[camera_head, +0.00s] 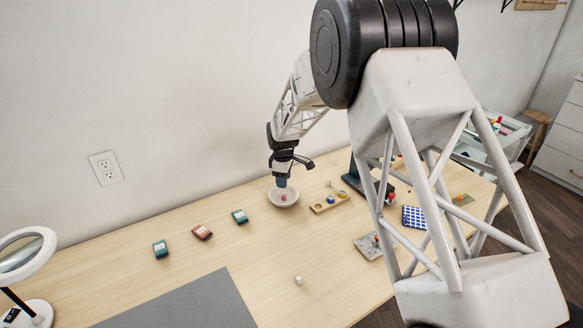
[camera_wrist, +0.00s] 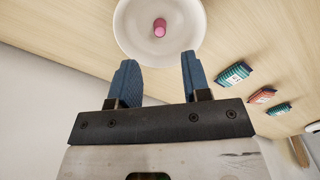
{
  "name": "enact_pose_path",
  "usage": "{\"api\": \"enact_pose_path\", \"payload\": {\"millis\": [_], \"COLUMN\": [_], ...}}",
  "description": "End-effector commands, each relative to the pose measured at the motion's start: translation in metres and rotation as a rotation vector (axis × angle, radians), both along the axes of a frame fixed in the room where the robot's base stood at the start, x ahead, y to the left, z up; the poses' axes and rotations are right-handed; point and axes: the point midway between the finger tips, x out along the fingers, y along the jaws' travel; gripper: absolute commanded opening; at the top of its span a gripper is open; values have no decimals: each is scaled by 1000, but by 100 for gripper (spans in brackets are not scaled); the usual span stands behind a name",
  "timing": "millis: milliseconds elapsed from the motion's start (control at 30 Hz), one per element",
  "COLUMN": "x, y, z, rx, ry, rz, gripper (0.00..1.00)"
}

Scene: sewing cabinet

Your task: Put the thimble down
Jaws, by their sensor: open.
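A small pink thimble-shaped piece (camera_wrist: 159,27) stands in a white dish (camera_wrist: 135,45); I take it for the thimble. In the head view the pink piece (camera_head: 283,197) shows inside the dish (camera_head: 274,201), near the wall. My gripper (camera_wrist: 158,62) has its two blue fingers apart with nothing between them. In the head view my gripper (camera_head: 281,184) is above the dish, and the pink piece shows just below the fingertips.
Three small labelled packets (camera_head: 203,232) lie left of the dish. A wooden holder with round pieces (camera_head: 330,203) is to its right. A small pale object (camera_head: 298,281) stands near a grey mat (camera_head: 190,304). A magnifier lamp (camera_head: 30,255) is at far left. Tabletop between is clear.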

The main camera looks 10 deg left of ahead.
Motion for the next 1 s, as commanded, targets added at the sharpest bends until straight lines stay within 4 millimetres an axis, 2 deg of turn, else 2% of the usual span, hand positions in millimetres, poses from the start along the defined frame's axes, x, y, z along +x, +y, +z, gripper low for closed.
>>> {"api": "enact_pose_path", "payload": {"millis": [167, 367, 667, 1000], "x": [-2, -11, -44, -98], "y": [-9, -37, -105, -181], "z": [10, 43, 113, 182], "rx": [2, 8, 21, 40], "ry": [-4, -15, -39, -66], "rz": [-22, -98, -285, -506], "gripper": [44, 44, 44, 44]}}
